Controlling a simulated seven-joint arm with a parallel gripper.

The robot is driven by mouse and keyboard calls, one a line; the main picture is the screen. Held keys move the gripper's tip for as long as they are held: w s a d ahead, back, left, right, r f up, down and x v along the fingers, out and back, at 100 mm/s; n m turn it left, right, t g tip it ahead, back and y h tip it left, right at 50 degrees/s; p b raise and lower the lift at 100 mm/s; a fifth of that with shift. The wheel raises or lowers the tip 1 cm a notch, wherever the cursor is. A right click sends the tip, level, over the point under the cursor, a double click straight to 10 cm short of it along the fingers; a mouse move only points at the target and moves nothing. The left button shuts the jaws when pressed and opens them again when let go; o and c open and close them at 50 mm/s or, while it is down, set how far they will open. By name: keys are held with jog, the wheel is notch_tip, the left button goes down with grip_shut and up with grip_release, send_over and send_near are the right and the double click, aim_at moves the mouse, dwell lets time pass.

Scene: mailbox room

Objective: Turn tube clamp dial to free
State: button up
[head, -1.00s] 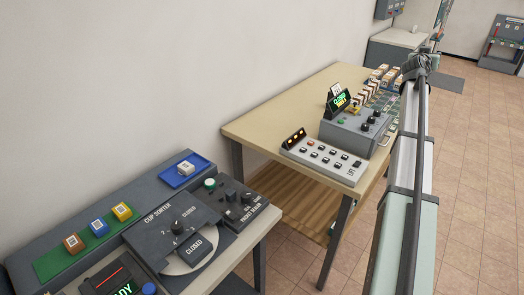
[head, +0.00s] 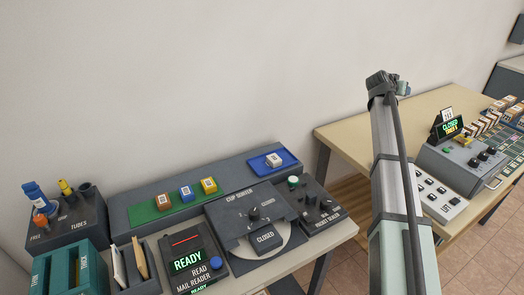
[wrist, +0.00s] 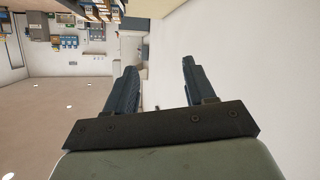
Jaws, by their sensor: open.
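The dark tube block (head: 88,229) stands at the far left of the near table in the head view, marked FREE, GRIP and TUBES. A blue tube (head: 35,194) and a yellow-topped tube (head: 66,188) stand in it. An orange part (head: 42,218) near the FREE label may be the clamp dial; which way it points is too small to tell. My gripper (wrist: 155,82) is open and empty in the wrist view. In the head view my arm rises right of the near table, with its end high up, far from the block. The block is not seen in the wrist view.
Right of the block are a mail reader (head: 187,262) reading READY, a cup sorter (head: 228,231) and a packet sealer (head: 318,207). A green box (head: 43,279) stands in front of the block. A second table (head: 350,133) with a console (head: 440,168) is behind my arm.

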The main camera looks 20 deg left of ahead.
jog(key=s+a+f+n+g+y, duration=0.15)
jog(key=s+a+f, duration=0.35)
jog(key=a, duration=1.1)
jog(key=s+a+f+n+y, duration=0.15)
jog(key=s+a, duration=0.55)
jog(key=a, duration=1)
jog(key=s+a+f+n+g, duration=0.15)
jog(key=s+a+f, duration=0.35)
jog(key=a, duration=1.1)
notch_tip(320, 180, up, 10)
jog(key=r+n+g+y, duration=0.1)
jog(key=n+g+y, duration=0.25)
jog(key=y, duration=0.25)
send_over(38, 218)
jog(key=s+d, duration=0.1)
jog(key=s, duration=0.4)
jog(key=shift+m+g, duration=0.3)
jog(key=shift+g, duration=0.15)
jog(key=x, duration=1.4)
jog(key=shift+s+d+f, duration=0.1)
jog(key=shift+s+d, duration=0.1)
jog(key=shift+d, duration=0.15)
